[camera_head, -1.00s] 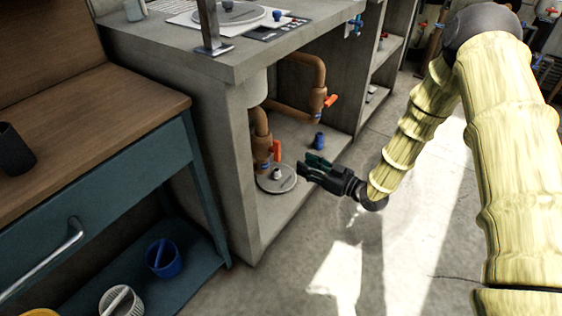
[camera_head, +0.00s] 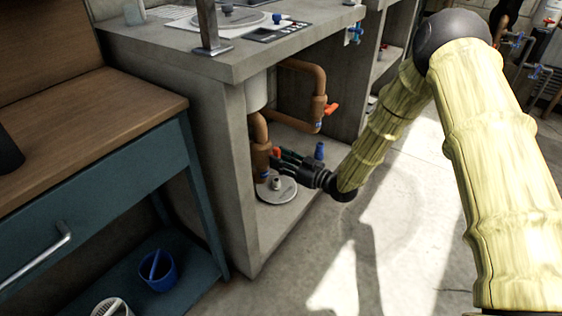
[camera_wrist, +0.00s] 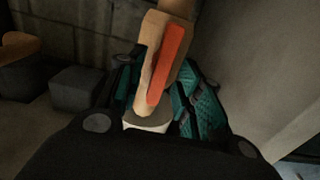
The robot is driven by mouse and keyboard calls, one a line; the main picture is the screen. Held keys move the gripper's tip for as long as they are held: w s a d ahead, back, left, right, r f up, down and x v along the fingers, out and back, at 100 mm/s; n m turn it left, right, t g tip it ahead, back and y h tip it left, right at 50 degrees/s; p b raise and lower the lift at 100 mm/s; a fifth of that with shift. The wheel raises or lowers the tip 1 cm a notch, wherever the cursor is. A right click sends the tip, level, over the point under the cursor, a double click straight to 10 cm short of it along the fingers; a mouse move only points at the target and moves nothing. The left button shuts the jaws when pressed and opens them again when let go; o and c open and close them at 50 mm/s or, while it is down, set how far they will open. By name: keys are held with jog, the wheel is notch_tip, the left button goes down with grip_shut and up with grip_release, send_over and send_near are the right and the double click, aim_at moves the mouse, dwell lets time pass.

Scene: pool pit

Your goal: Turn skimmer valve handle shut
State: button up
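A copper-coloured pipe (camera_head: 260,135) in the concrete cabinet bears a valve with an upright red-orange handle (camera_head: 275,152). The handle also shows in the wrist view (camera_wrist: 170,62), long and slightly tilted, in front of a tan pipe. My gripper (camera_head: 279,163) reaches into the cabinet from the right, its fingertips at this handle. In the wrist view its teal-padded fingers are apart, one on each side of the handle and pipe. I cannot tell whether either pad touches. A second valve's orange handle (camera_head: 331,108) sits on the pipe farther back.
A grey round lid (camera_head: 287,194) with a pale knob lies on the cabinet floor below my gripper. A blue capped item (camera_head: 319,150) stands behind it. The cabinet's concrete side wall (camera_head: 235,170) is close on the left. Open floor lies to the right.

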jog(key=shift+w+a, duration=0.15)
jog(key=shift+a, duration=0.05)
grip_shut()
